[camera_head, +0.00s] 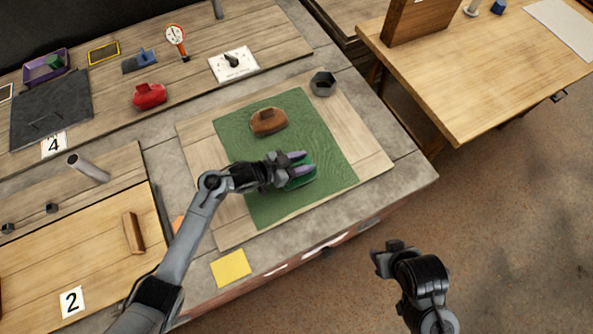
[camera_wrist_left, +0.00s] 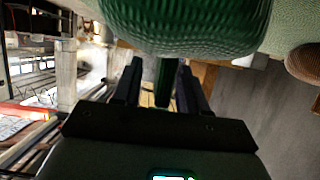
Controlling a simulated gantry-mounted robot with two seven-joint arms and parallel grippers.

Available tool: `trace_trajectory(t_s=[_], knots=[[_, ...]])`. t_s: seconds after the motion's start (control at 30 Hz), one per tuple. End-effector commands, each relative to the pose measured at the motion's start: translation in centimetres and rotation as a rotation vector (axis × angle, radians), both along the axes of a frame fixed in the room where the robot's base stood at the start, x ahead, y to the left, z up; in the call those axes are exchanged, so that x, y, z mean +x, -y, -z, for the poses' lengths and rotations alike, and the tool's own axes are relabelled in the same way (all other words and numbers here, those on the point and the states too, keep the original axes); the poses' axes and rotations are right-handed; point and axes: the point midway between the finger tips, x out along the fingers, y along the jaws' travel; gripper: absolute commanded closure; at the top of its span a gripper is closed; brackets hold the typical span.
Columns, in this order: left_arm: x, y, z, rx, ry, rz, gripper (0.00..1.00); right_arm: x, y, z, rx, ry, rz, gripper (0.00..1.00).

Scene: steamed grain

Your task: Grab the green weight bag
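The green weight bag (camera_head: 301,179) lies on the green mat (camera_head: 325,146), partly hidden by my left gripper (camera_head: 298,164). In the left wrist view the ribbed green bag (camera_wrist_left: 185,25) fills the top. A narrow green tab or handle (camera_wrist_left: 165,82) of the bag hangs between the fingers of my left gripper (camera_wrist_left: 160,85). The fingers stand apart on both sides of the tab, with a visible gap on the left. My right gripper (camera_head: 388,259) is away from the bag, over the floor at the lower right; its finger opening is unclear.
A brown bag (camera_head: 268,122) lies behind on the mat, and a dark hexagonal weight (camera_head: 323,83) at the board's far corner. A red bag (camera_head: 149,95) sits on the back shelf. A yellow square (camera_head: 231,268) lies near the front edge. The floor at right is clear.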

Motion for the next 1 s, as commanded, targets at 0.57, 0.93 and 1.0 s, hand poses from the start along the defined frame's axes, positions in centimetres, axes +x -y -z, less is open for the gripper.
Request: trace_trajectory(t_s=[0.57, 0.93, 1.0], knots=[[-0.02, -0.04, 0.01, 0.000, -0.001, 0.000, 1.00, 0.00, 0.11, 0.02, -0.005, 0.000, -0.004, 0.57], [-0.01, -0.05, 0.01, 0.000, -0.001, 0.000, 1.00, 0.01, -0.07, 0.01, 0.003, 0.000, 0.002, 0.57], [-0.01, -0.05, 0.01, 0.000, -0.001, 0.000, 1.00, 0.01, -0.09, 0.01, 0.004, -0.001, 0.002, 0.57]])
